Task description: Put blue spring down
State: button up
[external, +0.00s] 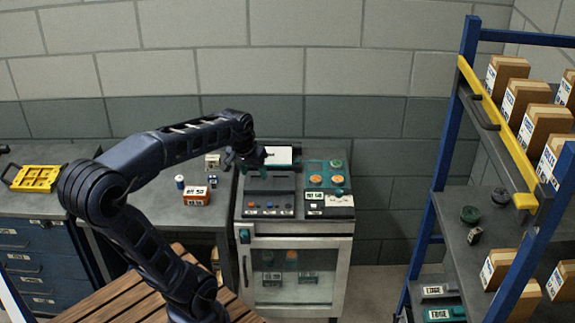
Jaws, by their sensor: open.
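My gripper (249,160) is at the far end of my dark blue arm, above the back left of the grey cabinet top (243,208). It is open, and I see nothing held in it, though its fingertips are small and partly dark. A small blue and white cylinder (180,182) stands on the grey bench to the left of the gripper, clearly apart from it. I cannot tell whether this is the blue spring. No other blue spring shows clearly.
An orange box (196,196) and a small pale box (212,162) are on the bench. The cabinet top carries a panel and a teal tray with orange round parts (316,179). A yellow tray (36,178) lies at left. A blue-framed shelf (444,165) with cartons stands at right.

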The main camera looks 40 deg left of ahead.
jog(key=s+d+f+m+t, duration=0.1)
jog(key=s+d+m, duration=0.3)
jog(key=s+d, duration=0.5)
jog(key=shift+s+d, duration=0.4)
jog(key=shift+s, duration=0.25)
